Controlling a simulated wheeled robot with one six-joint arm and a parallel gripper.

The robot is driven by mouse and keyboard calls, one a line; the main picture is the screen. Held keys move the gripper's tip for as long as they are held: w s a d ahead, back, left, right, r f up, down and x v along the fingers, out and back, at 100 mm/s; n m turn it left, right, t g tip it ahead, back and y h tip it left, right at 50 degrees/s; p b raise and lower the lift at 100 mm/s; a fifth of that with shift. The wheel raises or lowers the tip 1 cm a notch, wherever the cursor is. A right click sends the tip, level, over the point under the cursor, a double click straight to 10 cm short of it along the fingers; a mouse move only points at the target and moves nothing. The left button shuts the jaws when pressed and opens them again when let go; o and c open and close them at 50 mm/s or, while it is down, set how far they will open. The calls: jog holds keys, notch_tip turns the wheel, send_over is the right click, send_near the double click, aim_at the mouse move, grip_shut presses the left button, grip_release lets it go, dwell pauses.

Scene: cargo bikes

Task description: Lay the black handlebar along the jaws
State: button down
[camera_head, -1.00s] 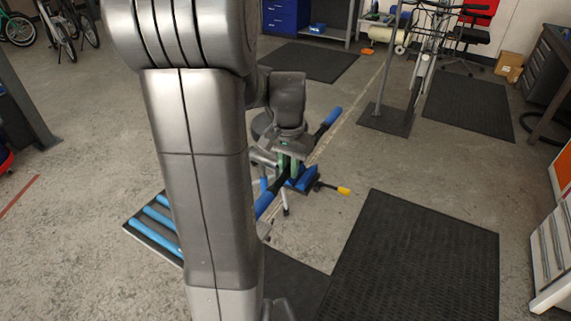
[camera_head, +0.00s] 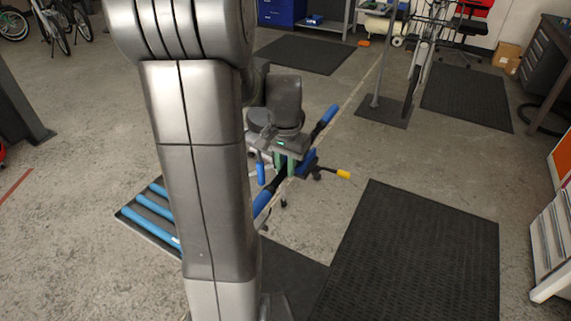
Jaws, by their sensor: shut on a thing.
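The black handlebar (camera_head: 313,141) has blue grips at its ends, one at upper right (camera_head: 324,120) and one at lower left (camera_head: 261,204). It runs diagonally across the camera_head view. My gripper (camera_head: 286,164), with green fingers, is shut on its middle part. The blue clamp jaws (camera_head: 309,158), with a yellow-tipped lever (camera_head: 343,174), show right behind and beside the handlebar. My gripper and arm hide much of the clamp, so I cannot tell whether the bar touches the jaws or lies between them.
A tray (camera_head: 134,224) with several blue tubes lies at left, partly behind my arm. A black mat (camera_head: 420,250) covers the floor at right. A stand with a bike (camera_head: 385,110) is at the back. A drawer cabinet (camera_head: 550,245) edges the right side.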

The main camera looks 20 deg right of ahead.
jog(key=c, duration=1.2)
grip_release()
jog(key=shift+c, duration=0.2)
notch_tip(320, 180, up, 14)
jog(key=shift+f, duration=0.1)
notch_tip(320, 180, down, 13)
jog(key=shift+f, duration=0.15)
jog(key=shift+r+p, duration=0.5)
jog(key=shift+p, duration=0.1)
jog(key=shift+r, duration=0.3)
